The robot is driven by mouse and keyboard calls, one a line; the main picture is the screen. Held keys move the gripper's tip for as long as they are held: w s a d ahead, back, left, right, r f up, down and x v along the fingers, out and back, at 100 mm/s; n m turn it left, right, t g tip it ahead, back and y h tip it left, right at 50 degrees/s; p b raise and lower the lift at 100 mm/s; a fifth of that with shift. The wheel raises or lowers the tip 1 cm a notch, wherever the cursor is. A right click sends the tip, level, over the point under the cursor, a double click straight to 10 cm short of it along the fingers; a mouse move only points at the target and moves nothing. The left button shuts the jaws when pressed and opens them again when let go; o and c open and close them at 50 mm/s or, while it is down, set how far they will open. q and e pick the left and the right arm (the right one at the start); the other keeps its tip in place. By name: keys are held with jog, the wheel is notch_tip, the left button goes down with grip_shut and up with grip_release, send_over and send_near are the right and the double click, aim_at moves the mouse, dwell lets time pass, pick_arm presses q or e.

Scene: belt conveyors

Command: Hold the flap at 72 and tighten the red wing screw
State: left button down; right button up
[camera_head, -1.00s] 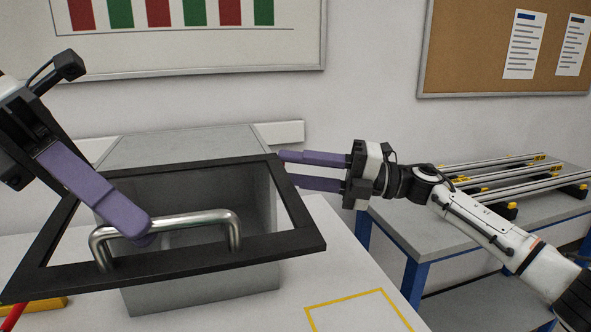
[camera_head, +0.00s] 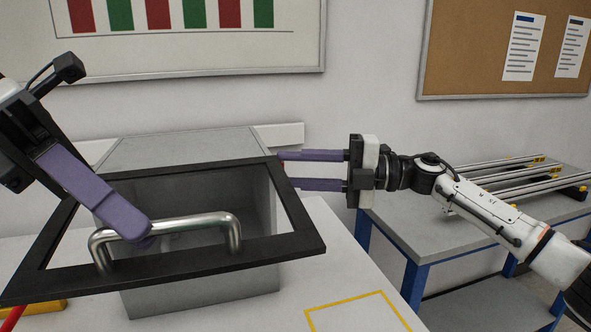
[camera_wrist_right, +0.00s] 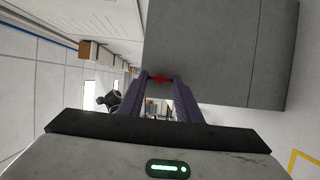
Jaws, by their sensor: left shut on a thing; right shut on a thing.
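The flap (camera_head: 170,275) is a black frame with a clear middle, tilted open in front of a grey box (camera_head: 155,302). A metal bar handle (camera_head: 190,222) runs along its near edge. My left gripper (camera_head: 143,238) is shut on the handle. My right gripper (camera_head: 283,170) is at the right side of the box, its purple fingers level and pointing left. In the right wrist view the red wing screw (camera_wrist_right: 159,79) lies between the right fingertips, beside the box; the gripper is shut on it. In the head view the screw is mostly hidden. I see no angle reading.
A side table (camera_head: 425,225) with blue legs stands at the right, with several aluminium rails (camera_head: 500,180) on it. A yellow outline (camera_head: 350,298) marks a clear patch of the white table right of the box. A red and yellow item lies at the left edge.

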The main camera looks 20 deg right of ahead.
pick_arm(q)
jog(key=shift+w, duration=0.1)
pick_arm(e)
jog(key=o, duration=1)
jog(key=shift+o, duration=0.2)
jog(key=v, duration=1.2)
jog(key=shift+d+r, duration=0.1)
pick_arm(q)
jog(key=c, duration=1.7)
grip_release()
jog(key=shift+c, duration=0.2)
jog(key=shift+a, duration=0.1)
